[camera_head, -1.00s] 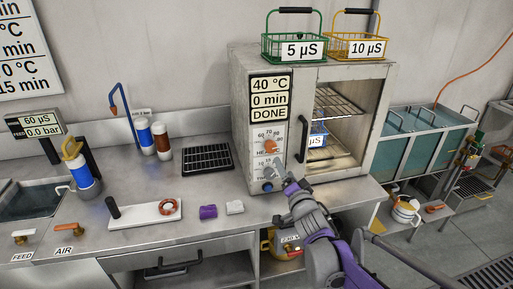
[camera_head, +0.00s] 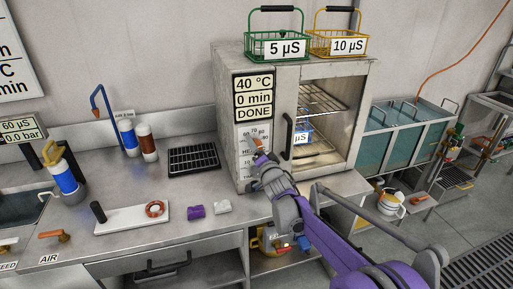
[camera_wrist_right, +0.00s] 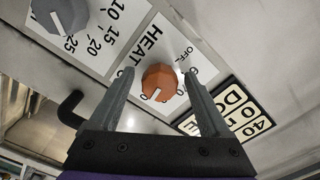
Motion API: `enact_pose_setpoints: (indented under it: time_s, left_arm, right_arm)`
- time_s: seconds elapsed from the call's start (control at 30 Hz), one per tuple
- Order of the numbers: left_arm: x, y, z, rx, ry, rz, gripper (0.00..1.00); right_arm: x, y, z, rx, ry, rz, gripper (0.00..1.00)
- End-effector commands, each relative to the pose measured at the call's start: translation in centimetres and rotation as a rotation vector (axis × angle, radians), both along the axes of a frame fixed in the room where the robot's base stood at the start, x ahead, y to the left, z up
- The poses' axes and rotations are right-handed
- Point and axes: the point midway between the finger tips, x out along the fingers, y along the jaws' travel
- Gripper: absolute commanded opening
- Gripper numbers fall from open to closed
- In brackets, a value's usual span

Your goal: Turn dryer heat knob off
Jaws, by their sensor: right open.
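The dryer (camera_head: 225,150) is a grey cabinet on the bench; its display reads 40 °C, 0 min, DONE. Its orange heat knob (camera_wrist_right: 160,84) sits on a white HEAT dial plate (camera_wrist_right: 150,45) in the right wrist view. The knob's white mark points to the lower left there, away from the OFF label at its upper right. My right gripper (camera_wrist_right: 160,70) is open, with a finger on either side of the knob; contact is not clear. My left gripper is not in view.
A grey timer knob (camera_wrist_right: 60,12) is near the heat knob. The dryer's dark handle (camera_head: 288,133) is just right of my gripper. Green (camera_head: 277,40) and yellow (camera_head: 337,43) baskets stand on top.

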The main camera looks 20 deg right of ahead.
Motion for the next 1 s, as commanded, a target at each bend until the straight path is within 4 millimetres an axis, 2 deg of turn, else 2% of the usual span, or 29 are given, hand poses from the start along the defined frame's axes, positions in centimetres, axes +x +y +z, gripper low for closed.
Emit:
enact_pose_setpoints:
  time_s: [0.23, 0.67, 1.0]
  left_arm:
    - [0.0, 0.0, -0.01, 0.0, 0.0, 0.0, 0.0]
    - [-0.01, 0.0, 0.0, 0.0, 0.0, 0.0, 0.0]
    - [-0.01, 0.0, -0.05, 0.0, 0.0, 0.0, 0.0]
  right_arm:
    - [0.04, 0.01, -0.02, 0.0, 0.0, 0.0, 0.79]
    - [0.02, 0.0, -0.02, -0.001, 0.0, 0.0, 0.02]
    - [0.02, -0.01, -0.04, -0.039, -0.001, 0.0, 0.0]
